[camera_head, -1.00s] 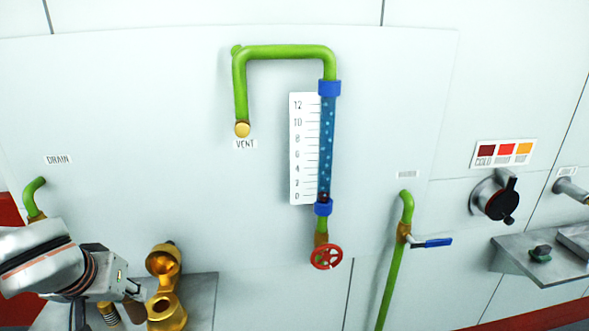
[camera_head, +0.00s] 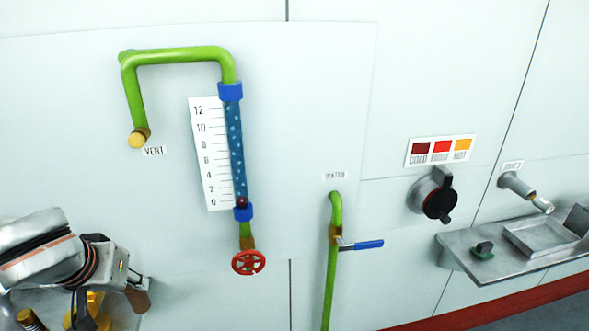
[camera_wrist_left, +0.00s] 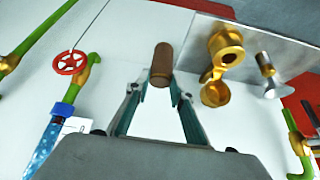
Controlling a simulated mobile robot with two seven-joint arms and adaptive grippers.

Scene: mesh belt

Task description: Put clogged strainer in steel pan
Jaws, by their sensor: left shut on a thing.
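The clogged strainer is a brown cylinder (camera_head: 137,301) at the lower left of the head view. My left gripper (camera_head: 139,283) is shut on it. In the left wrist view the strainer (camera_wrist_left: 161,66) stands out between the two fingertips (camera_wrist_left: 158,80), clear of the brass housing. The steel pan (camera_head: 541,238) is a shallow square tray on the grey shelf at the far right of the head view, well away from the gripper. My right gripper is not in view.
The brass housing (camera_wrist_left: 226,46) has its cap open on the left bench (camera_wrist_left: 272,40); my arm partly hides it in the head view. A green pipe with a blue lever (camera_head: 361,245) and a green-black item (camera_head: 483,249) are to the right.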

